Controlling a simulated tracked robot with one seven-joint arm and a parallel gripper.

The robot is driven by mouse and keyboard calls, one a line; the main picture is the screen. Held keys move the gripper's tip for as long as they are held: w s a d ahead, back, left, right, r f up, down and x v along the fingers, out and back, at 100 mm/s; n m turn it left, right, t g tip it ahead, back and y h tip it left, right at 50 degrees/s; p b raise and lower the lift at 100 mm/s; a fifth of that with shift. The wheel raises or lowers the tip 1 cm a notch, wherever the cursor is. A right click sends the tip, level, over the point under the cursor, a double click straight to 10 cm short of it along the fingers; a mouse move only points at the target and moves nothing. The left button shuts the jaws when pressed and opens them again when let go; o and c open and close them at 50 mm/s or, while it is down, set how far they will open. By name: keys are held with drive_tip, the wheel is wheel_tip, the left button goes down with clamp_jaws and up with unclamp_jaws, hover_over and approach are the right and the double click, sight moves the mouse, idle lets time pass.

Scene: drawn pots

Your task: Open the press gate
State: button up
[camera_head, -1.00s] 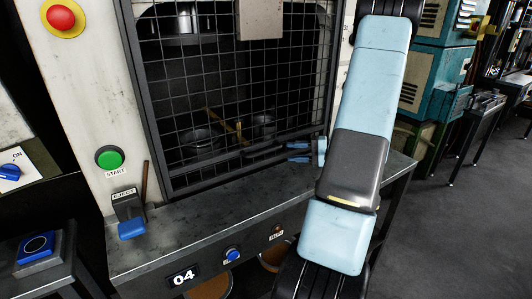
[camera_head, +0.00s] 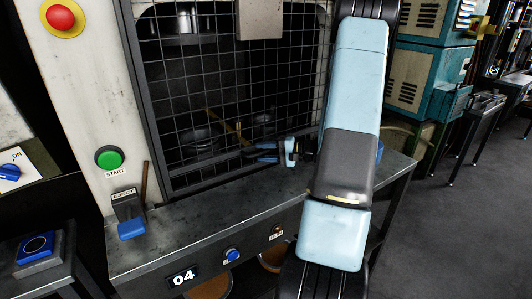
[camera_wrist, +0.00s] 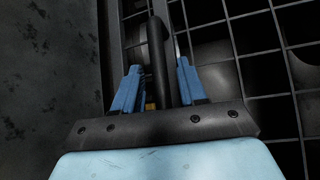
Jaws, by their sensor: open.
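The press gate (camera_head: 222,97) is a dark wire mesh panel across the press opening. It appears closed in the head view, and its mesh also shows at the right of the wrist view (camera_wrist: 271,52). My gripper (camera_head: 262,153) is low in front of the gate, near its lower right, with blue fingers. In the wrist view my gripper (camera_wrist: 158,72) is open, with one finger on each side of a dark upright bar (camera_wrist: 158,50), which looks like the gate handle. I cannot tell whether either finger touches it. My arm hides the gate's right edge.
A grey ledge (camera_head: 215,207) runs below the gate. A green start button (camera_head: 109,157), a red stop button (camera_head: 61,17) and a blue eject lever (camera_head: 131,229) are at the left. Pots (camera_head: 200,138) stand behind the mesh. Open floor (camera_head: 450,225) lies to the right.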

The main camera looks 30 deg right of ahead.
drive_tip(key=shift+c, duration=0.2)
clamp_jaws()
